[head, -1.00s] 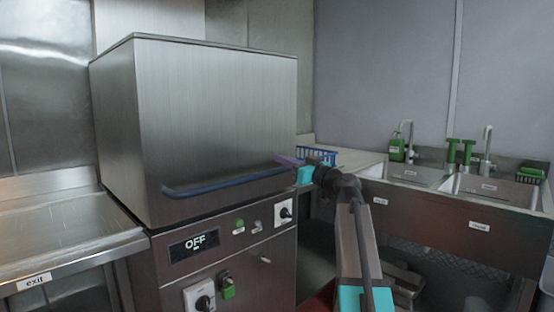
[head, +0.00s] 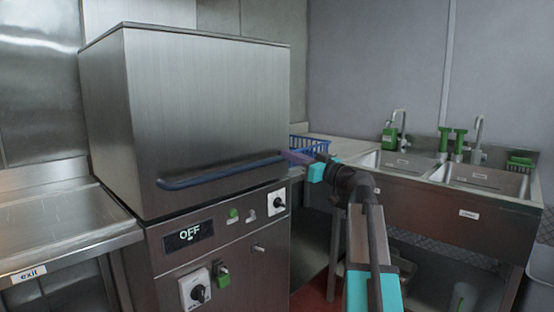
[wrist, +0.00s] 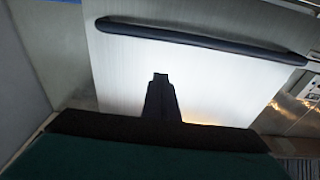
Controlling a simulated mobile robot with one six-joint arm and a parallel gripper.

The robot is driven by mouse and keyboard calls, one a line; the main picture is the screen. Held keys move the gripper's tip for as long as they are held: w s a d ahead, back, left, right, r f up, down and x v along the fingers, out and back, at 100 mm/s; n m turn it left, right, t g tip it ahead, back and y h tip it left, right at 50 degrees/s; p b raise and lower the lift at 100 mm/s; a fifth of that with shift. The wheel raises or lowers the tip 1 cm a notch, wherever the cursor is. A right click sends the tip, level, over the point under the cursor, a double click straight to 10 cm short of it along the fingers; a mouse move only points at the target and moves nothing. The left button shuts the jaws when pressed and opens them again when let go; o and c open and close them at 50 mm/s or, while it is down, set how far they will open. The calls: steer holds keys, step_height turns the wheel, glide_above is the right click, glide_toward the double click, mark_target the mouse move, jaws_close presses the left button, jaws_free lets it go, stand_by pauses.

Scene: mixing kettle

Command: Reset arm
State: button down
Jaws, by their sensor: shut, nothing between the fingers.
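My gripper (head: 298,157) is shut and empty in the head view. It is at the right end of the blue handle (head: 220,172) of the steel hood machine. Whether it touches the handle cannot be told from the head view. In the wrist view my shut fingers (wrist: 160,80) point at the bright steel front, and the dark handle (wrist: 200,38) lies beyond their tips with a gap in the picture. My arm comes up from the lower right of the head view, with its elbow bent.
The hood machine (head: 210,100) fills the left; its display (head: 190,235) reads OFF, with knobs around it. A steel table (head: 70,225) marked exit adjoins on the left. A sink unit (head: 450,205) and a blue basket (head: 308,143) are at the right.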

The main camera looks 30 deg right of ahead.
steer(key=w+a+f+m+g+p, duration=0.15)
steer(key=a+f, duration=0.25)
steer(key=f, duration=0.5)
steer(key=w+a+f+g+p, duration=0.2)
steer(key=a+f+g+p, duration=0.1)
steer(key=f, duration=0.5)
steer(key=w+a+f+m+g+p, duration=0.15)
steer(key=a+f, duration=0.25)
steer(key=f, duration=0.5)
steer(key=s+a+f+g+p, duration=0.35)
steer(key=a+f, duration=0.25)
steer(key=f, duration=0.4)
steer(key=s+a+f+g+p, duration=0.25)
steer(key=s+a+f, duration=0.3)
steer(key=f, duration=0.55)
steer(key=s+a+f+m+g+h+p, duration=0.1)
steer(key=s+a+f+g+p, duration=0.25)
steer(key=s+f, duration=0.4)
steer(key=s+a+f+g+h+p, duration=0.1)
steer(key=s+a+f+g+p, duration=0.2)
steer(key=s+f, duration=0.45)
steer(key=s+f+g+h+p, duration=0.1)
steer(key=s+g+h+p, duration=0.1)
steer(key=s, duration=1.1)
steer(key=s+a+f+g+h+p, duration=0.1)
steer(key=s+f+g+h+p, duration=0.1)
steer(key=s, duration=1.1)
steer(key=shift+a+f+g+p, duration=0.3)
steer(key=shift+g+p, duration=0.1)
steer(key=shift+g, duration=0.35)
